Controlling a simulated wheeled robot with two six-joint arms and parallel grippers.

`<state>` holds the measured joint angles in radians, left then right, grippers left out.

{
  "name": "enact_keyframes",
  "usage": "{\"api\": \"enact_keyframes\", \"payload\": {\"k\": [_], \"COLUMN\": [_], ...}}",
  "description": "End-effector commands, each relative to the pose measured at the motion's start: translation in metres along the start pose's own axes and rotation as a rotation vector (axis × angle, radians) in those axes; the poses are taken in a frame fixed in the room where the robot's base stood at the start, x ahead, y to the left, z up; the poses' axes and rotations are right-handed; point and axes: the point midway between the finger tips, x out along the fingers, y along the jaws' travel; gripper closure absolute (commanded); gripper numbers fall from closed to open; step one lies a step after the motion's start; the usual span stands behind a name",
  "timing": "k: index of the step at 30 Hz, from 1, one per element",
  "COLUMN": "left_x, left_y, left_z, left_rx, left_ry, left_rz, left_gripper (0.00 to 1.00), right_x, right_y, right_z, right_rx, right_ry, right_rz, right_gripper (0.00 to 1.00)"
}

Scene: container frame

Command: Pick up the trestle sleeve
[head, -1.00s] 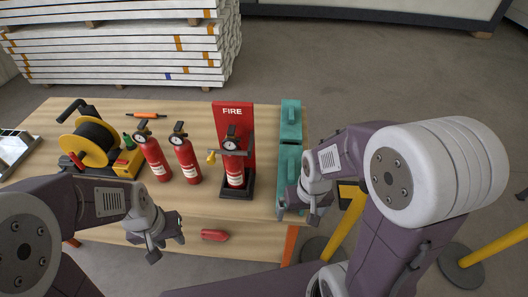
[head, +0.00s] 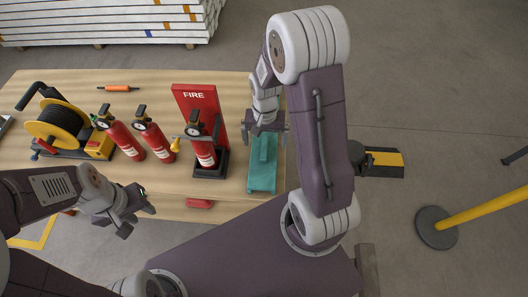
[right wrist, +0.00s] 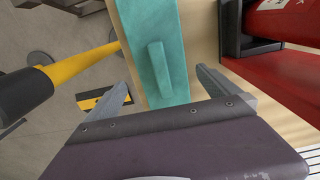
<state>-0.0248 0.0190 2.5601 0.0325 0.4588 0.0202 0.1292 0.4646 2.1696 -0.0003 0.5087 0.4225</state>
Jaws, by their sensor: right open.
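A long teal piece with a raised bar handle (head: 262,165) lies at the right end of the wooden table; I take it for the trestle sleeve, though nothing labels it. My right gripper (head: 267,131) is over its far part and hides some of it. In the right wrist view the teal piece (right wrist: 138,45) runs between the two spread fingers (right wrist: 163,82), its handle near the middle of the gap. The gripper is open and holds nothing; whether it touches the teal piece is unclear. My left gripper (head: 133,212) is open and empty at the table's front edge.
A red FIRE stand (head: 217,104) with an extinguisher stands just left of the teal piece. Two more extinguishers (head: 122,138) and a yellow hose reel (head: 60,122) stand further left. A red item (head: 200,204) lies at the front edge.

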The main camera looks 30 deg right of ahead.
Motion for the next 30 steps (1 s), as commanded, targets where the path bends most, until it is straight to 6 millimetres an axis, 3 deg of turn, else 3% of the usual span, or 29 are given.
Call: {"api": "enact_keyframes", "payload": {"k": [5,12,20,26,30], "left_x": [0.000,0.000,0.000,0.000,0.000], "left_y": [0.000,0.000,0.000,0.000,0.000], "left_z": [0.000,0.000,0.000,0.000,0.000], "left_rx": [0.000,0.000,0.000,0.000,0.000], "left_ry": [0.000,0.000,0.000,0.000,0.000], "left_rz": [0.000,0.000,0.000,0.000,0.000], "left_gripper": [0.64,0.64,0.64,0.64,0.64], "right_x": [0.009,0.050,0.054,0.054,0.054], "right_y": [0.000,-0.002,-0.002,-0.002,-0.002], "right_z": [0.000,-0.001,-0.002,-0.002,-0.002], "right_rx": [-0.001,-0.002,-0.001,-0.001,-0.002], "right_ry": [-0.002,-0.002,0.002,0.001,0.001], "right_rz": [0.001,0.001,-0.001,-0.001,-0.001], "right_gripper": [0.00,0.00,0.00,0.53,0.56]}}
